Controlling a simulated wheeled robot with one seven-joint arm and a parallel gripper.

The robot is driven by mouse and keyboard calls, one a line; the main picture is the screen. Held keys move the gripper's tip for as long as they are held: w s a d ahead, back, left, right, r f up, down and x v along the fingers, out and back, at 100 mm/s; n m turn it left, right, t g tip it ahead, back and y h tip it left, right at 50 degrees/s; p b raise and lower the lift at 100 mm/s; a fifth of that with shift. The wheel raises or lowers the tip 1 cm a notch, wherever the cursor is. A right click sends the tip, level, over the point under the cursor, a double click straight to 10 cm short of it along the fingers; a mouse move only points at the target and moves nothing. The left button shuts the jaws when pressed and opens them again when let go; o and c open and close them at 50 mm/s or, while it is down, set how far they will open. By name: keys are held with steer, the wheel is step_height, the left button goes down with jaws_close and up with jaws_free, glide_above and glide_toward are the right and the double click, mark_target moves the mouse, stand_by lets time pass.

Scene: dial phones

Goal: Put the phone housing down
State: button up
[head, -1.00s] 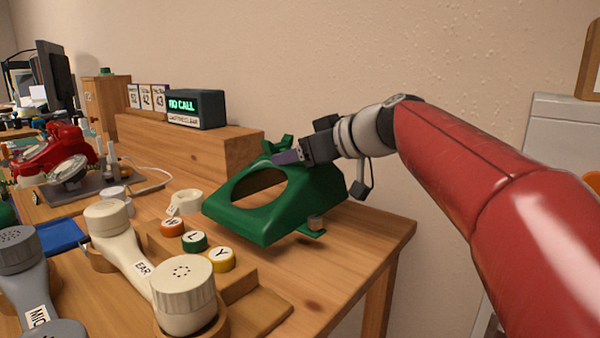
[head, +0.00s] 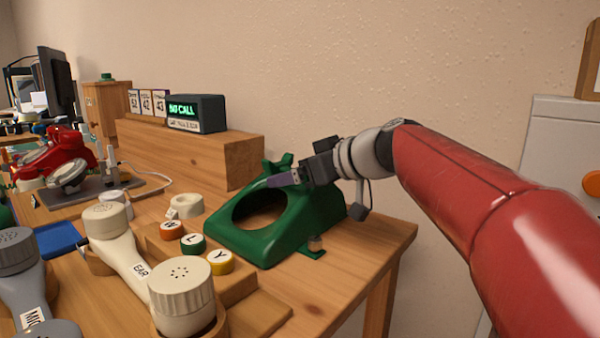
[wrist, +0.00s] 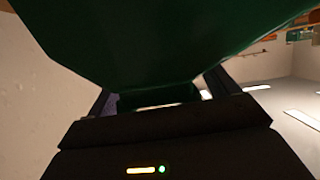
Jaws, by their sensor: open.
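The green phone housing (head: 285,224) sits on the wooden table (head: 350,250) near its right end, with a large round opening facing the front left and its cradle prongs at the top. My gripper (head: 297,177) is at the upper back of the housing, beside the cradle, with its jaws open. In the wrist view the green housing (wrist: 160,40) fills the upper middle, very close to the jaws (wrist: 160,100). Whether the fingers still touch the housing cannot be told.
A cream handset (head: 145,265) lies in a wooden holder at the front, beside lettered buttons (head: 193,243). A white ring (head: 187,205) lies left of the housing. A wooden block (head: 230,155) with a lit display box (head: 197,113) stands behind. The table's right edge is close.

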steer(key=shift+r, duration=0.1)
steer(key=shift+s+d+r, duration=0.1)
steer(key=shift+d, duration=0.05)
steer(key=v, duration=0.7)
